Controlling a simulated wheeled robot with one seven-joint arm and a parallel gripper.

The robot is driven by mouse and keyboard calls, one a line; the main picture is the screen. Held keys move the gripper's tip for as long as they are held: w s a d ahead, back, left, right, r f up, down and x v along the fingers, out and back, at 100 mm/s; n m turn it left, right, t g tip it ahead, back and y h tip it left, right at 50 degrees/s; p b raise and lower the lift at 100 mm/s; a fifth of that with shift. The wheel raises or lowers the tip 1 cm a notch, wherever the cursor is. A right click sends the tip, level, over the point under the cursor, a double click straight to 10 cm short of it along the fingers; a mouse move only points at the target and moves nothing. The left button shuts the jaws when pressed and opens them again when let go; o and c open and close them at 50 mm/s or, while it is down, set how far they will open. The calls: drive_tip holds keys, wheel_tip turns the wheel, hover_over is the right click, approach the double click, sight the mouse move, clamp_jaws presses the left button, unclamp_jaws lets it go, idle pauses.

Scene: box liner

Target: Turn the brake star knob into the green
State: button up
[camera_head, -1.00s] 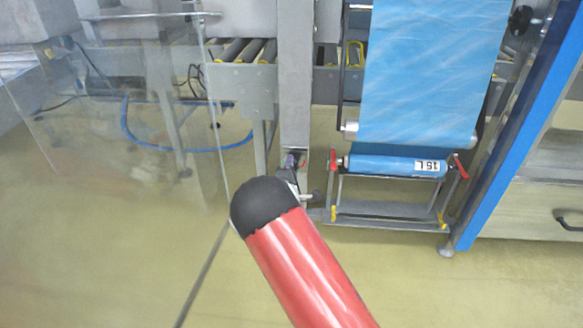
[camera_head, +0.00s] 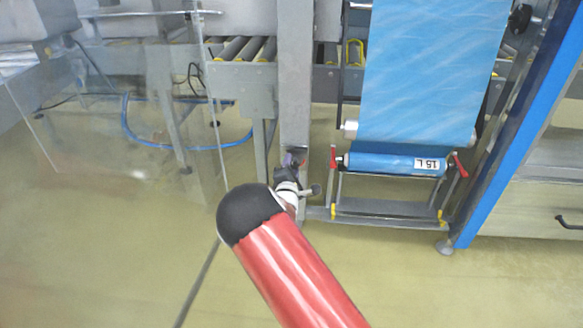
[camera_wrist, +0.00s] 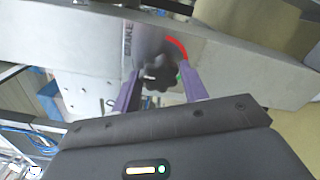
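The black brake star knob (camera_wrist: 159,76) sits on a grey metal beam in the wrist view. The word BRAKE (camera_wrist: 128,38) stands to its upper left. A red arc (camera_wrist: 177,48) curves at its upper right, and a bit of green (camera_wrist: 180,78) shows below that, partly behind the right finger. A small pale mark shows on the knob. My gripper (camera_wrist: 160,84) is open, with one purple finger on each side of the knob; whether they touch it I cannot tell. In the head view my gripper (camera_head: 290,160) is small against the grey post, and the knob cannot be made out.
A grey upright post (camera_head: 295,80) stands beside the blue film web (camera_head: 430,70) and its lower blue roll (camera_head: 385,164), labelled 15 L. A clear panel (camera_head: 120,110) is at left. A blue frame post (camera_head: 520,130) is at right. The floor in front is clear.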

drive_tip(key=o, duration=0.3)
drive_tip(key=s, duration=0.7)
drive_tip(key=shift+s+a+p, duration=0.1)
drive_tip(key=shift+s+p, duration=0.25)
drive_tip(key=shift+s, duration=0.05)
